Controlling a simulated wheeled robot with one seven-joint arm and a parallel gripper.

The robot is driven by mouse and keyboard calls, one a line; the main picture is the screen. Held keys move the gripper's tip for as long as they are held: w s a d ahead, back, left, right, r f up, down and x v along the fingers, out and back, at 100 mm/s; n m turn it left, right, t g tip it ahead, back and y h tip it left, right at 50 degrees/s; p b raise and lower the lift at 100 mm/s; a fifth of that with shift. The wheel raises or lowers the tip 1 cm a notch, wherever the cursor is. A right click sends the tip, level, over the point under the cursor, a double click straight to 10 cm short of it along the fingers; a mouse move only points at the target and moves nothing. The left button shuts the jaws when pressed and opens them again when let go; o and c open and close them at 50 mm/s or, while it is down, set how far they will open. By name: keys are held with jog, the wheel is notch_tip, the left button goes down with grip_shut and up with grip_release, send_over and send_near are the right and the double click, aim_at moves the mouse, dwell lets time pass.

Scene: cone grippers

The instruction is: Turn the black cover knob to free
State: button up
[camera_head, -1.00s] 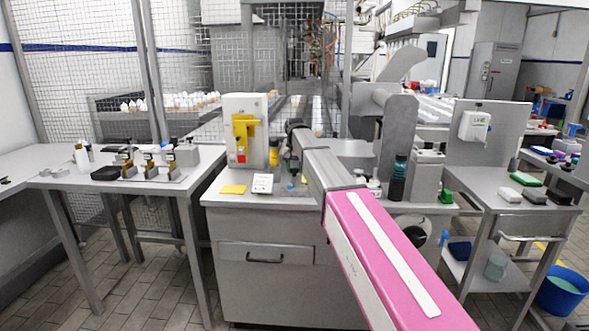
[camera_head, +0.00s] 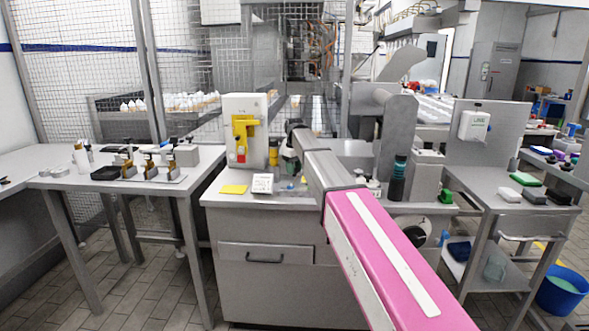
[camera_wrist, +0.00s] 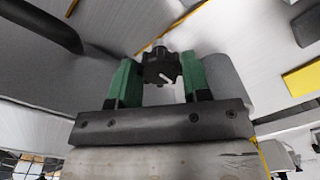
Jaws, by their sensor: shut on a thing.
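The black cover knob (camera_wrist: 162,68) shows in the wrist view, a round ribbed knob with a white pointer mark that points down and to the right. My gripper (camera_wrist: 158,78) has its two green fingers on either side of the knob and is shut on it. In the head view my gripper (camera_head: 290,162) is small and partly hidden by my own arm, above the grey cabinet top. The knob cannot be made out there.
A yellow pad (camera_head: 233,189) and a small white sign (camera_head: 262,184) lie in front. A dark bottle (camera_head: 398,180) stands to the right.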

jog(key=shift+n, duration=0.6)
jog(key=o, duration=0.9)
notch_tip(320, 180, up, 11)
jog(key=shift+f, duration=0.1)
dwell(0.3)
